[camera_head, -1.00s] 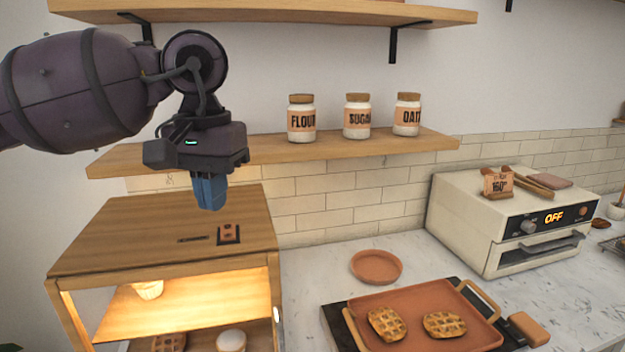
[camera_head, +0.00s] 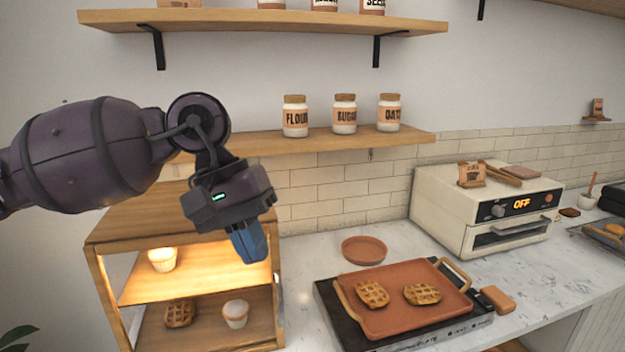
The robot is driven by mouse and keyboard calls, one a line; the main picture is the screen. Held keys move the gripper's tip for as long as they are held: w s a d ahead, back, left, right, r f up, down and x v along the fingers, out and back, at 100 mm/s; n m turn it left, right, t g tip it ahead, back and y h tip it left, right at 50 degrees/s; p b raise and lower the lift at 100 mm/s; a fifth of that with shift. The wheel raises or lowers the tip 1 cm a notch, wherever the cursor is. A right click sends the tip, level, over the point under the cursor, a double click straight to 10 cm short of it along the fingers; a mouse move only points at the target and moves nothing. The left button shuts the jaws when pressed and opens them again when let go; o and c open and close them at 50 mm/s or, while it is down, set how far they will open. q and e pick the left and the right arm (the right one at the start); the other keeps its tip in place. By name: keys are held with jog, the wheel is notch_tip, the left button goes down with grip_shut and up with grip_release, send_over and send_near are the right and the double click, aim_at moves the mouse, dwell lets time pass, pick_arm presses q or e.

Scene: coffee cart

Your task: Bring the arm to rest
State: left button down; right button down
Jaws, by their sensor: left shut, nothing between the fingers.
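My left arm comes in from the left, and its left gripper (camera_head: 250,245) points down and slightly right. Its blue fingers are shut with nothing between them. The gripper hangs in front of the lit wooden display cabinet (camera_head: 112,235), near the cabinet's upper right part, and hides some of it. I cannot tell from this view how far it is from the cabinet. My right gripper is not in view.
A terracotta tray (camera_head: 390,320) with two waffles sits on a black hot plate (camera_head: 325,300). A terracotta dish (camera_head: 364,251) and a cream toaster oven (camera_head: 440,205) are on the marble counter. A wall shelf (camera_head: 330,142) holds jars.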

pick_arm(q)
jog(key=s+d+r+n+h, duration=0.1)
jog(key=s+d+n+h, duration=0.4)
jog(key=d+n+h, duration=0.8)
jog(key=w+a+f+n+t+h, duration=0.1)
jog(key=w+a+n+t, duration=0.3)
jog(key=n+t, duration=0.6)
jog(key=w+a+f+n+t+h, duration=0.15)
jog(key=a+n+t, duration=0.45)
jog(key=n, duration=0.7)
jog(key=a+f+n+t+y, duration=0.4)
jog(key=a+f+n+y, duration=1.15)
jog(key=n, duration=0.75)
jog(key=s+a+f+n+g+y, duration=0.35)
jog(key=s+f+n+g, duration=0.45)
jog(key=s, duration=0.4)
jog(key=s+a+f+n+g+y, duration=0.2)
jog(key=s+a+f+n+g, duration=0.3)
jog(key=s+f, duration=0.65)
jog(key=w+d+f+t+h, duration=0.1)
jog(key=w+f+t, duration=0.5)
jog(key=f, duration=0.3)
jog(key=shift+w+t, duration=0.3)
jog(key=shift+w, duration=0.5)
